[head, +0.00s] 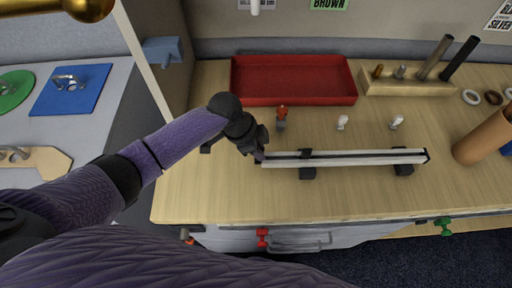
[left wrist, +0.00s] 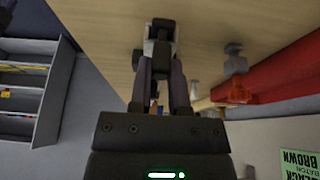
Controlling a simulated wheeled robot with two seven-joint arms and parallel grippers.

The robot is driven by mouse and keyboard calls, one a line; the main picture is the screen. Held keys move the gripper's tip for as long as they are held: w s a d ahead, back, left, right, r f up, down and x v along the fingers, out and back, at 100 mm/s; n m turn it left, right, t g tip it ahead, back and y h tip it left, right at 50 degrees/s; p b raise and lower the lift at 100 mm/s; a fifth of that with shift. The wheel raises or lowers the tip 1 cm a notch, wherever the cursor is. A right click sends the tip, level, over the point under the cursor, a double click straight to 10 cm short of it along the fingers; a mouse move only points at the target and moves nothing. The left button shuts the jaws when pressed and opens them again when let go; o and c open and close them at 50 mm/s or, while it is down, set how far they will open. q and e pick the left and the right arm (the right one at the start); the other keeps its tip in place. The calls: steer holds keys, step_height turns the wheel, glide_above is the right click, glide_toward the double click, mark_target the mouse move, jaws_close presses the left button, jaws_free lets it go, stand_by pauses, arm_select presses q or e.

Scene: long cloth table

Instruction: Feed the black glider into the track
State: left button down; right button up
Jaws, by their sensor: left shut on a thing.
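The track (head: 350,158) is a long pale rail with a dark slot, lying left to right on black supports. A small black piece (head: 305,154) sits across it near its left part; I cannot tell what it is. My left gripper (head: 260,152) is at the track's left end, shut on a small dark thing, seemingly the black glider, which is mostly hidden by the fingers. In the left wrist view the gripper's fingers (left wrist: 158,75) are close together, with the pale track end (left wrist: 158,32) beyond them. I cannot tell whether the held thing is in the slot. My right gripper is not in view.
A red tray (head: 290,101) and a wooden peg block (head: 405,86) are at the back.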

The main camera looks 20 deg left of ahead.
arm_select(q)
steer(key=shift+w+d, duration=0.15)
steer(key=shift+d, duration=0.45)
steer(key=shift+w+d, duration=0.15)
steer(key=shift+d, duration=0.4)
steer(key=shift+w+d+b, duration=0.1)
steer(key=shift+d+b, duration=0.2)
steer(key=shift+w+d+b, duration=0.2)
steer(key=shift+d, duration=0.55)
steer(key=shift+w+d+b, duration=0.2)
steer(key=shift+d+b, duration=0.05)
steer(key=shift+d, duration=0.45)
steer(key=shift+w+d+b, duration=0.2)
steer(key=shift+d, duration=0.55)
steer(key=c, duration=0.5)
jaws_free()
steer(key=p+v, duration=0.3)
steer(key=v, duration=0.7)
